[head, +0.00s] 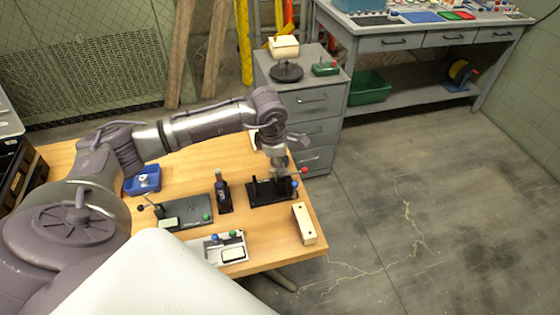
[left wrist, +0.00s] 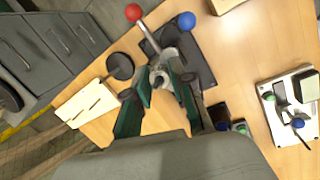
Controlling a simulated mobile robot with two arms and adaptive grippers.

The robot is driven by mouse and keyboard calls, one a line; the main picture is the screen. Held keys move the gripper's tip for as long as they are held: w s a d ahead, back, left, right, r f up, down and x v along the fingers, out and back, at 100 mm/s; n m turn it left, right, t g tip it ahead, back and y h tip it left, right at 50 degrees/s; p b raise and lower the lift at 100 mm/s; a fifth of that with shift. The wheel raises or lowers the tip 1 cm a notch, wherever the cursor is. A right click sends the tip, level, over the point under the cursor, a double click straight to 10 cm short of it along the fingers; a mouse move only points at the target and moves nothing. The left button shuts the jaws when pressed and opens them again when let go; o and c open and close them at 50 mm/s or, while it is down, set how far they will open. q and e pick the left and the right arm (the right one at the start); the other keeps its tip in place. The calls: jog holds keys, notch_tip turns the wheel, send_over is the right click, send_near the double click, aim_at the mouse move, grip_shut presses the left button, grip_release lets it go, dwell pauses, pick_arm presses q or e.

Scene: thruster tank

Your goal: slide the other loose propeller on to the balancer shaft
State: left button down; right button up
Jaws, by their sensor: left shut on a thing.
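My left gripper (head: 279,170) points down over the black balancer stand (head: 262,197) near the table's right end. It is shut on a small grey metal piece, seemingly the propeller (left wrist: 161,76), whose hub shows between the fingers in the left wrist view. The black stand base (left wrist: 199,62) lies just beyond the fingertips there. A red ball (left wrist: 133,12) and a blue ball (left wrist: 187,20) on rods stick out by the hub. I cannot tell which part these rods belong to, nor whether the propeller touches the shaft. My right gripper is out of view.
A cream block (head: 304,224) lies by the table's right edge. A black holder (head: 223,196), a dark grey plate (head: 188,212), a white tray (head: 205,246) and a blue box (head: 143,180) stand left of the stand. A grey cabinet (head: 312,103) stands behind the table.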

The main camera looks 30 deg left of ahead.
pick_arm(q)
jog(key=c, duration=0.9)
grip_release()
jog(key=shift+r, duration=0.2)
jog(key=v, duration=0.5)
jog(key=p+v, duration=0.1)
jog(key=v, duration=0.4)
jog(key=p+v, duration=0.1)
jog(key=v, duration=0.4)
jog(key=shift+w+d+r, duration=0.1)
jog(key=shift+w+r, duration=0.15)
jog(key=shift+r, duration=0.1)
